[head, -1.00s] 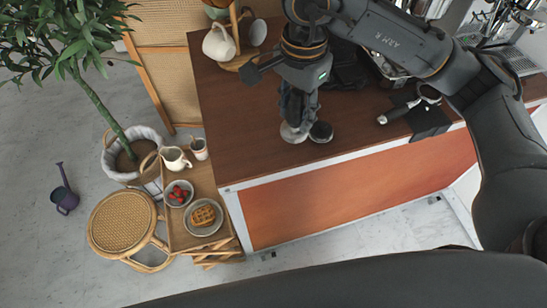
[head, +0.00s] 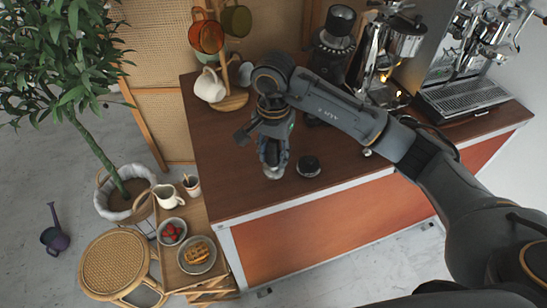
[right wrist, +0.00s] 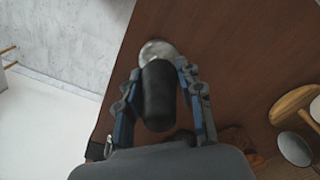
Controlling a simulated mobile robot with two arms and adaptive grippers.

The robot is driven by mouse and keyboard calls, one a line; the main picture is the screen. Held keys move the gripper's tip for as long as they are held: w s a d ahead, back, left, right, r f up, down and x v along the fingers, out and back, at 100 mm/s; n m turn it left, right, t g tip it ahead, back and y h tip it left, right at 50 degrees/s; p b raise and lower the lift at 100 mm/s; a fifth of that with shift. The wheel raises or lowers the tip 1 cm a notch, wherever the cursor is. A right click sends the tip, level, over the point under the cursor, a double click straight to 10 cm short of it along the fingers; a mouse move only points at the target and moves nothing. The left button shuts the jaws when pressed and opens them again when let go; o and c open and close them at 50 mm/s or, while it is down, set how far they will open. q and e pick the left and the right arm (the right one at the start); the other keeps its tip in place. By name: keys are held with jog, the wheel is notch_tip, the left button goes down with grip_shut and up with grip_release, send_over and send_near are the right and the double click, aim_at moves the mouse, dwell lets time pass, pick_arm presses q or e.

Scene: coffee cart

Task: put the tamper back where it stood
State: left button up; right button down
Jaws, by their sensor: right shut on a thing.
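My right gripper (head: 273,158) is shut on the tamper (head: 273,173), over the left part of the wooden counter (head: 235,190). In the head view the fingers hide most of the tamper, and only its silver base shows below them. In the right wrist view the tamper's black handle (right wrist: 158,95) lies between the two fingers (right wrist: 158,70), with the round silver base beyond. I cannot tell whether the base touches the counter. A small black round thing (head: 309,166) stands on the counter just right of the tamper, apart from it. My left gripper is not in view.
A mug stand (head: 232,101) with several mugs is at the back left. A grinder (head: 334,40) and an espresso machine (head: 465,95) stand at the back right. The counter's front left is clear. A low wooden table (head: 175,278) with food is beyond its left edge.

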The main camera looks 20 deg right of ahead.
aim_at(273, 161)
jog(key=shift+w+d+f, duration=0.2)
jog(key=shift+w+f, duration=0.25)
jog(key=shift+f, duration=0.05)
notch_tip(273, 161, down, 3)
jog(key=shift+w+r+p, duration=0.1)
jog(key=shift+p, duration=1)
jog(key=shift+f, duration=0.35)
jog(key=shift+f, duration=0.1)
jog(key=shift+f, duration=0.15)
jog(key=c, duration=0.8)
grip_release()
jog(key=shift+c, duration=0.2)
